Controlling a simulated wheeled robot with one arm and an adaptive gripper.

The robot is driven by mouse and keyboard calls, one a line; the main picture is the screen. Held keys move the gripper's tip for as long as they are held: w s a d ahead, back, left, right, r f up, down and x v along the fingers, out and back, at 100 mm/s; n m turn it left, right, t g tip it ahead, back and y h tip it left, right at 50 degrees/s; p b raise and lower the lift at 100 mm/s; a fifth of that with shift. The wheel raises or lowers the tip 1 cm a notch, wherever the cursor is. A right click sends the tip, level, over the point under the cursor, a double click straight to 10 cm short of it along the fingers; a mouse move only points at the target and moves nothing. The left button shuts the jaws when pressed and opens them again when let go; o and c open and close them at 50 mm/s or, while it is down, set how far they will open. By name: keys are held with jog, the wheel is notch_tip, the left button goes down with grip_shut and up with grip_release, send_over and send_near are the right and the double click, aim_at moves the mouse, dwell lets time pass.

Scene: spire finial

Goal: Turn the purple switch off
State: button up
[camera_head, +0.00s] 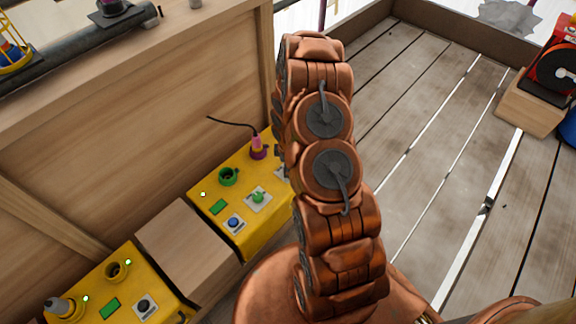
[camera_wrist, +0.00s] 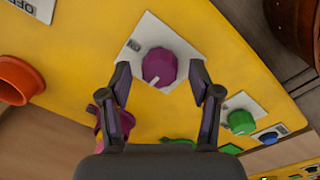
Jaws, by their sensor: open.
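The purple switch (camera_wrist: 159,68) is a round knob with a pale pointer mark, on a white plate on a yellow panel (camera_wrist: 225,45) in the wrist view. My gripper (camera_wrist: 162,80) is open, with one dark finger on each side of the knob. I cannot tell whether the fingers touch it. In the head view my copper arm hides the purple switch and my gripper. The yellow box (camera_head: 205,192) shows left of the arm, with a purple socket (camera_head: 259,154) holding a pink plug (camera_head: 256,142).
A green knob (camera_head: 258,197), a green socket (camera_head: 228,176) and a blue button (camera_head: 234,223) are on the same box. An orange socket (camera_wrist: 18,78) shows at the left in the wrist view. Another yellow box (camera_head: 128,262) stands at lower left. The plank floor (camera_head: 420,150) at right is mostly clear.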

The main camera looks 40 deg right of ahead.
jog(key=shift+r, duration=0.1)
notch_tip(320, 180, up, 12)
jog(key=shift+s+a, duration=0.15)
jog(key=shift+s, duration=0.05)
dwell(0.6)
dwell(0.5)
